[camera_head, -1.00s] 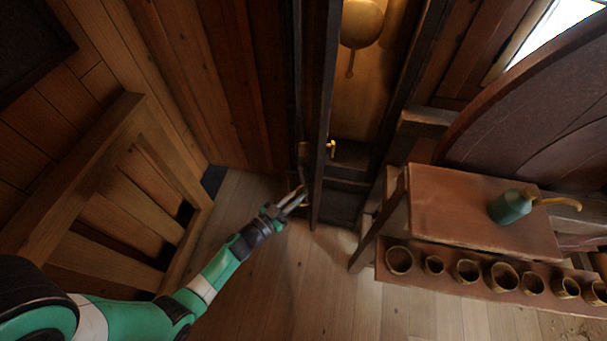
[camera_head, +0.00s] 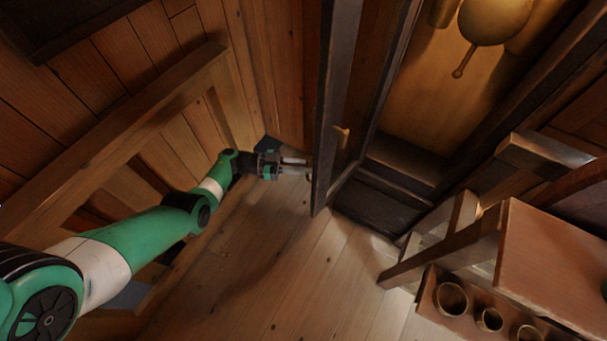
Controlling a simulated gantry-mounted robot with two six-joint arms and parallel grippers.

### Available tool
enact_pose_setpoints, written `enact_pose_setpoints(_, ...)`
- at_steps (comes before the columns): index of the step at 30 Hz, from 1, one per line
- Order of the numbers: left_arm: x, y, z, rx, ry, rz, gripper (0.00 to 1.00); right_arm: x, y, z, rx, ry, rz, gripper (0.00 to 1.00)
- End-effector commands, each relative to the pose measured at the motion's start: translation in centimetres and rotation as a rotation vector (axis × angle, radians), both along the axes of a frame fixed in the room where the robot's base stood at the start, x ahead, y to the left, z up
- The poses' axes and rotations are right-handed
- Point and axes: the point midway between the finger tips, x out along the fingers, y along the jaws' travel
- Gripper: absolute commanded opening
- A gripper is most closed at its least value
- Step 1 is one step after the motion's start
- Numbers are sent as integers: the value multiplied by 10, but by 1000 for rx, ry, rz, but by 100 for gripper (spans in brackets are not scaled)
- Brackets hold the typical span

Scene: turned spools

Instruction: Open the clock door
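The clock door (camera_head: 323,150) is a tall, dark-framed panel. It stands swung out from the left side of the clock case (camera_head: 385,205), leaving the front open. A small brass catch (camera_head: 341,135) shows on the door's inner face. Inside the case hangs a brass pendulum (camera_head: 495,18). My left gripper (camera_head: 307,168) is at the left, outer side of the door, close to its lower free edge. Its fingertips are near the door's edge; I cannot tell whether they touch it or how far apart they are. My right gripper is not in view.
A wooden bench (camera_head: 555,260) with several small cups (camera_head: 452,299) stands to the right of the case. A wooden panelled frame (camera_head: 120,140) runs along the left, beside my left arm. The plank floor (camera_head: 290,270) in front of the door is clear.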

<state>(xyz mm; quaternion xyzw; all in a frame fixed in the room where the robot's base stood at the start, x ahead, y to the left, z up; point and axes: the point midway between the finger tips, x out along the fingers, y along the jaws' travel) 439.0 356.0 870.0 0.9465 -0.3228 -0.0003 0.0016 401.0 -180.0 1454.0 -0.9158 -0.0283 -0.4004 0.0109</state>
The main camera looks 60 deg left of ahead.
Motion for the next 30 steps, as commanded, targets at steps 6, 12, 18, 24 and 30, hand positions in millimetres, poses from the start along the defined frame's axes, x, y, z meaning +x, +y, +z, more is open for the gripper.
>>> enact_pose_setpoints(6,2,1,2,0,0,-13,0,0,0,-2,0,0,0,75)
enact_pose_setpoints(12,2,1,3,0,-1,-12,0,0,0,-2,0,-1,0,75)
enact_pose_setpoints(18,1,0,2,1,-1,-12,45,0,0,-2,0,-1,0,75)
enact_pose_setpoints(24,1,0,1,1,1,-12,45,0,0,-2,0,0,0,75)
enact_pose_setpoints(30,-11,11,1,1,1,-9,45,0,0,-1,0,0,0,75)
